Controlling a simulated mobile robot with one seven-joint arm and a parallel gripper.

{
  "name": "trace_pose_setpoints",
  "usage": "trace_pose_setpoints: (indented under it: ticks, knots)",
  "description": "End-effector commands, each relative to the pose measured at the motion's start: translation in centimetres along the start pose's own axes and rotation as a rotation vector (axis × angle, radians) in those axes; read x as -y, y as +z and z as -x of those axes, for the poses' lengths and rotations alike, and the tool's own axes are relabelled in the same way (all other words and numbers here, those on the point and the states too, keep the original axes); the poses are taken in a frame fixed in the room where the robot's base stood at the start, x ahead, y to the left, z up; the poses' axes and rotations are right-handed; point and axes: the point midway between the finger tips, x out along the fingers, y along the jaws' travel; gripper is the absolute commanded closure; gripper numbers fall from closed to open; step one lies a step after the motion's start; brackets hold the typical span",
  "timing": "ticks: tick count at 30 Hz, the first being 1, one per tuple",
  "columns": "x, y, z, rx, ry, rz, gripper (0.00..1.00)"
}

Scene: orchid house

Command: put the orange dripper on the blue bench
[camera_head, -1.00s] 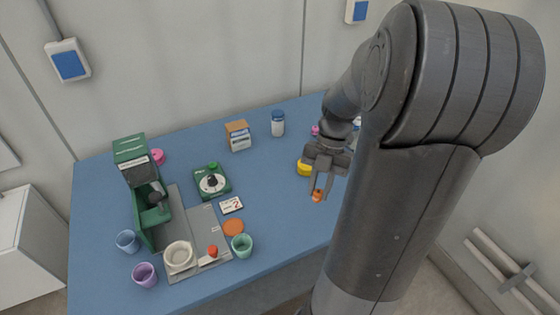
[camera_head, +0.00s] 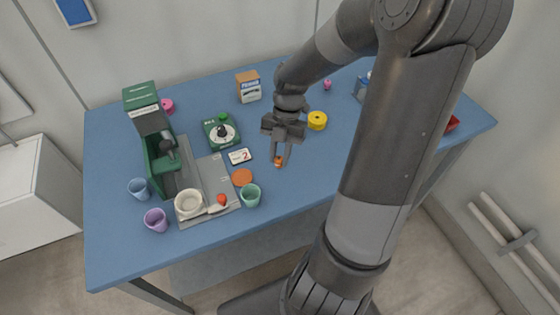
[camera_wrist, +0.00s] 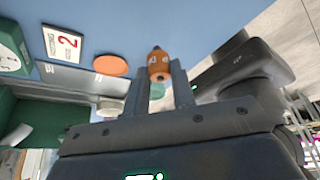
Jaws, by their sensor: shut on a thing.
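My gripper (camera_head: 280,160) is shut on the small orange dripper (camera_head: 278,161), over the middle of the blue bench (camera_head: 310,172). In the wrist view the dripper (camera_wrist: 158,64) sits between the two fingertips, its dark tip pointing away from my palm. I cannot tell for certain whether the dripper touches the bench top or hangs just above it.
Left of my gripper are an orange disc (camera_head: 242,177), a teal cup (camera_head: 251,195), a card with a 2 (camera_head: 239,156) and a green timer (camera_head: 220,132). A yellow roll (camera_head: 317,120) stands behind right. The bench front right of the teal cup is clear.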

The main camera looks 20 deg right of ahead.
Motion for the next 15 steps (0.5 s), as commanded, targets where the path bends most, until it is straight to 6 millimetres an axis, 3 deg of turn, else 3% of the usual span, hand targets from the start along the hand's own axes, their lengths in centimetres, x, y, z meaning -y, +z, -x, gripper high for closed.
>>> trace_pose_setpoints:
  ticks: [7, 15]
  knots:
    - [0.1, 1.1, -3.0, -0.005, -0.002, 0.001, 0.98]
    - [0.1, 1.4, -3.3, -0.001, 0.000, 0.001, 0.98]
